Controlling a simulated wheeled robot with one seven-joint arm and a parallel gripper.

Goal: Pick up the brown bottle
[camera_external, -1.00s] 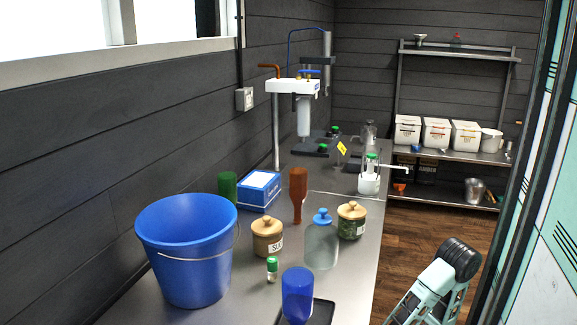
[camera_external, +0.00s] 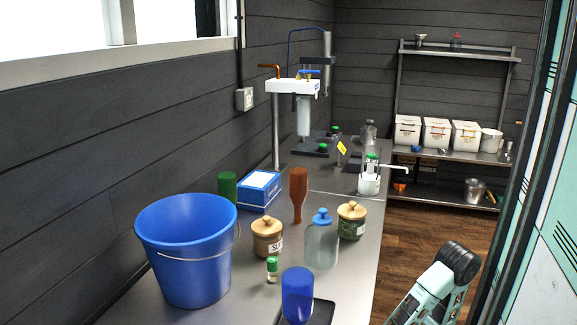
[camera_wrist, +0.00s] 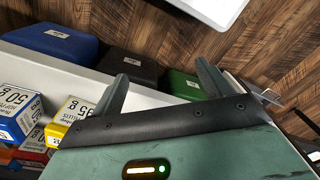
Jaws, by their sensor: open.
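My gripper is outside the external view, where only part of my arm shows at the lower right, well apart from the bottle. In the wrist view my gripper (camera_wrist: 166,90) has its two fingers spread wide with nothing between them. The brown bottle is not in the wrist view.
Around the bottle stand a blue bucket (camera_external: 188,255), a blue box (camera_external: 259,190), a green cup (camera_external: 227,185), two lidded jars (camera_external: 267,240), a clear blue-topped bottle (camera_external: 321,245) and a blue bottle (camera_external: 297,292). The wrist view shows small boxes (camera_wrist: 75,110) and dark bins (camera_wrist: 127,68).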

